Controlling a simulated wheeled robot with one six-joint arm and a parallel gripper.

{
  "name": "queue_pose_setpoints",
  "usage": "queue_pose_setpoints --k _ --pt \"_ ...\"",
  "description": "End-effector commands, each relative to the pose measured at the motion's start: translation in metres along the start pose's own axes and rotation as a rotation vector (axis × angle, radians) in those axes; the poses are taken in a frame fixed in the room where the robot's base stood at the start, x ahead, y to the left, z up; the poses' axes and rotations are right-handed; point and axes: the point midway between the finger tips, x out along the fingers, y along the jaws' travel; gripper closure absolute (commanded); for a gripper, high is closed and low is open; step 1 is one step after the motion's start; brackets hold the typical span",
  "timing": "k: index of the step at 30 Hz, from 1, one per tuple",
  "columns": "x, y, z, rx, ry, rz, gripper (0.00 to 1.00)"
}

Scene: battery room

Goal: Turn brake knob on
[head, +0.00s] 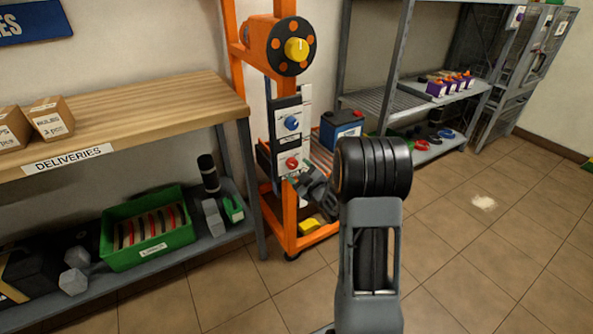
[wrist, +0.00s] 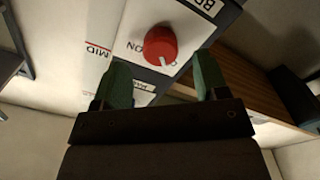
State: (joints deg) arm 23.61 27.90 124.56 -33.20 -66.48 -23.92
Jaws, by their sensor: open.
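The red knob (head: 291,163) sits low on the dark control panel (head: 274,125) of the orange frame. In the wrist view the red knob (wrist: 160,45) is round, with a white pointer mark toward the bottom of the picture. "ON" is printed to its left, and a partly cut-off label starting "BR" is at upper right. My gripper (wrist: 162,75) is open and empty, its two green fingers apart on either side below the knob, which lies just beyond the tips. In the head view my gripper (head: 302,181) is just below and right of the knob, partly hidden by my arm.
A blue knob (head: 291,122) is above the red one, and a yellow knob (head: 296,49) is higher on the orange frame (head: 289,225). A battery (head: 341,128) stands right of the panel. The wooden deliveries shelf (head: 150,105) is at left.

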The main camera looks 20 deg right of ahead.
Motion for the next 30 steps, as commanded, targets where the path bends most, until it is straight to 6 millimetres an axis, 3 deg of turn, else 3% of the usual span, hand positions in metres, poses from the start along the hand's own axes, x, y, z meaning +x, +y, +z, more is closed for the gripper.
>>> queue_pose_setpoints --k 7,19,30 --pt "0.021 0.000 0.001 0.000 0.000 -0.001 0.33" --pt "0.025 0.000 0.000 0.001 -0.001 -0.001 0.34" --pt "0.025 0.000 0.000 0.000 -0.001 -0.001 0.69"
